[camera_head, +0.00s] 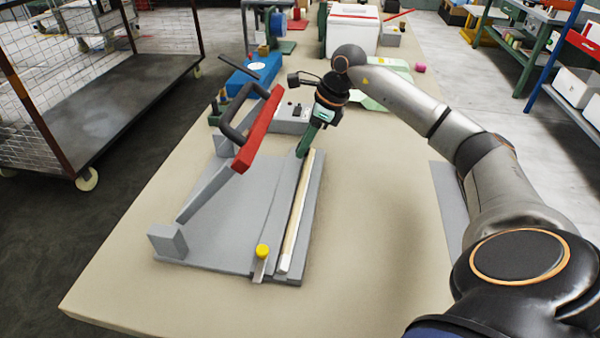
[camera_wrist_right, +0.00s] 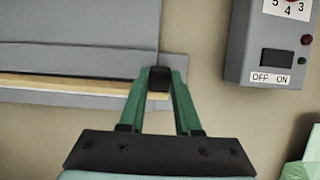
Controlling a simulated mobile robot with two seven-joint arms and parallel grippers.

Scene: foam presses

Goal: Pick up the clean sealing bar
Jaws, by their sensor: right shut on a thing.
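The sealing bar (camera_head: 295,222) is a long, thin, pale strip lying along the right side of the grey press base (camera_head: 225,240). In the right wrist view the bar (camera_wrist_right: 70,84) runs in from the left as a cream strip with a grey edge. My right gripper (camera_head: 303,152) is at the bar's far end. I cannot tell whether the bar is clear of the base. My left gripper is not in view.
The press's red arm (camera_head: 258,130) with a black handle is raised at the left. A yellow knob (camera_head: 262,251) stands at the base's front. A grey control box (camera_wrist_right: 275,45) is close to the right gripper. The table's right part (camera_head: 375,220) is mostly clear.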

